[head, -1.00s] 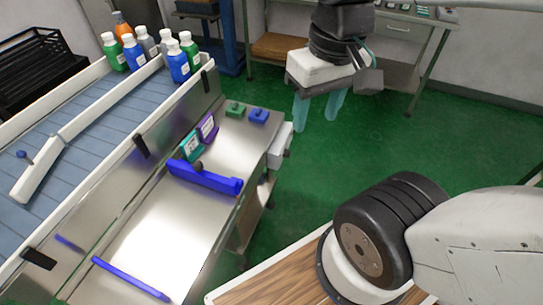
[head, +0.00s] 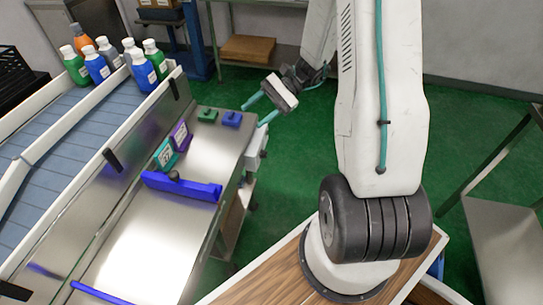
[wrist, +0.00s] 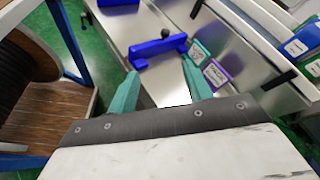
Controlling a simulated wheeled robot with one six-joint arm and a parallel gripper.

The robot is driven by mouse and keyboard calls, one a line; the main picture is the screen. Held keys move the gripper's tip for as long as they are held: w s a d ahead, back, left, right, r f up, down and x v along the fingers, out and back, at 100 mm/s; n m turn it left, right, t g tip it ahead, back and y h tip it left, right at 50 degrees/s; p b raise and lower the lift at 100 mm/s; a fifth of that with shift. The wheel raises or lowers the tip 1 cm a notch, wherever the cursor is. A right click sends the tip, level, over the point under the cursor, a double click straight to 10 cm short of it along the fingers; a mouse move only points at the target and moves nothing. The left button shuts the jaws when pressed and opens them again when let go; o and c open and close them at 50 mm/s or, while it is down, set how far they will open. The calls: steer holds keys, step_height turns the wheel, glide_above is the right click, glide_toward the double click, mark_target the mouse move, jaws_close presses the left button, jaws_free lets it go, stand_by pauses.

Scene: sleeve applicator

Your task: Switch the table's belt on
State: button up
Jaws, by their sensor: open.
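The steel table (head: 150,225) stands at left in the head view, with a grey-blue belt (head: 45,125) along its far side. A white box (head: 254,150) is fixed to the table's right end; I cannot make out a switch on it. A green block (head: 207,114) and a blue block (head: 231,119) sit on the table's far right corner. My gripper (head: 260,108) is open and empty, its teal fingers near that corner. In the wrist view, my gripper (wrist: 160,72) shows its fingers spread, with the blue bar (wrist: 158,48) beyond them.
Several capped bottles (head: 97,66) stand at the belt's far end. A teal tag (head: 165,154) and a purple tag (head: 181,135) stand near the blue bar. A black crate (head: 15,80) is at far left. Green floor (head: 300,150) is open right of the table.

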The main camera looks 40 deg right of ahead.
steer(key=w+d+f+m+t+y, duration=0.1)
steer(key=d+f+m+t, duration=0.3)
steer(key=f, duration=0.4)
steer(key=d+f+m+t, duration=0.4)
steer(key=d+f, duration=0.1)
steer(key=f, duration=0.3)
steer(key=m+t+h, duration=0.4)
steer(key=m+t, duration=0.1)
steer(key=m, duration=0.1)
glide_toward(264, 154)
steer(key=f+x, duration=0.1)
steer(key=x, duration=0.6)
steer(key=shift+w+d+f, duration=0.25)
steer(key=shift+w, duration=0.2)
steer(key=c, duration=1)
